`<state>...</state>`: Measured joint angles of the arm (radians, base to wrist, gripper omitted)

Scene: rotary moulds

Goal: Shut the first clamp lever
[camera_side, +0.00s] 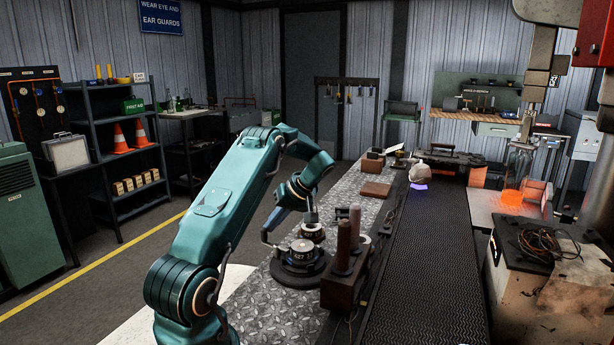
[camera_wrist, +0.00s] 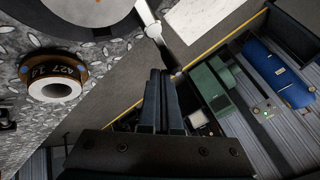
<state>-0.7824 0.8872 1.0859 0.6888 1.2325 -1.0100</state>
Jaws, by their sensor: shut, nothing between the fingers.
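My gripper (camera_wrist: 160,73) is shut and empty, its two dark fingers side by side in the wrist view. Just beyond the fingertips is a clamp lever (camera_wrist: 150,24) with a pale arm and dark handle, sticking out from a round mould (camera_wrist: 70,30) at the top edge. The handle end is close to the fingertips; I cannot tell whether they touch. In the side view, the dark round mould (camera_side: 297,273) with white numbers sits on the plate, and my wrist is above and behind it.
A smaller ring-shaped piece (camera_wrist: 52,88) marked with numbers lies left in the wrist view. In the side view, a brown block with two upright rods (camera_side: 343,290) stands right of the mould, beside the dark conveyor belt (camera_side: 428,260). The patterned metal plate (camera_side: 345,190) has free room behind.

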